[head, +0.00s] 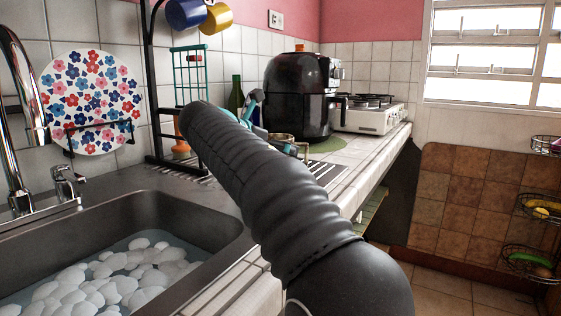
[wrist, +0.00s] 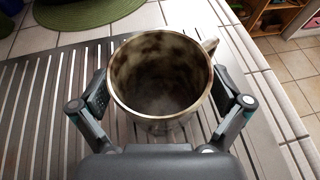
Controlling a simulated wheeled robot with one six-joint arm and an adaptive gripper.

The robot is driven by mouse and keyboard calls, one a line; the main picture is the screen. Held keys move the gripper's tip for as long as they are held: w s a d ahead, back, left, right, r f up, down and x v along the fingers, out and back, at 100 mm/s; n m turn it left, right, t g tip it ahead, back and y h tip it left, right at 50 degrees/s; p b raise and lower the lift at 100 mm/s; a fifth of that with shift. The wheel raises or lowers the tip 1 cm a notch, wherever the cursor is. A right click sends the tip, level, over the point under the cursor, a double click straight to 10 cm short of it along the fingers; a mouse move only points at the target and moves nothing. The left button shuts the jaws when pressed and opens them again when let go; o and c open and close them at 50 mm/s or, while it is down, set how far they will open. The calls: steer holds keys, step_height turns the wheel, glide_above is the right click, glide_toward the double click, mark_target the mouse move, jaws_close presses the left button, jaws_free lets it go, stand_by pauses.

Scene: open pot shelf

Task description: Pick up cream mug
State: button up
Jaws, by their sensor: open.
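The cream mug (wrist: 160,112) stands upright on the ridged metal drainer, its mouth facing the wrist camera. Its inside is dark and stained, and its handle (wrist: 210,46) points to the far right. My gripper (wrist: 162,92) is open, with one finger on each side of the mug; I cannot tell whether either finger touches it. In the head view my arm hides most of the mug, and a small part of its rim (head: 283,137) shows beyond the arm. Part of my gripper (head: 250,108) shows there too.
The ridged drainer (wrist: 40,75) lies under the mug, with a green mat (wrist: 85,12) behind. A black air fryer (head: 297,92) and a white stove (head: 368,115) stand farther along the counter.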

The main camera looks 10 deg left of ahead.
steer(key=c, duration=1.1)
steer(key=shift+r, duration=0.1)
steer(key=shift+c, duration=0.4)
steer(key=shift+r, duration=0.15)
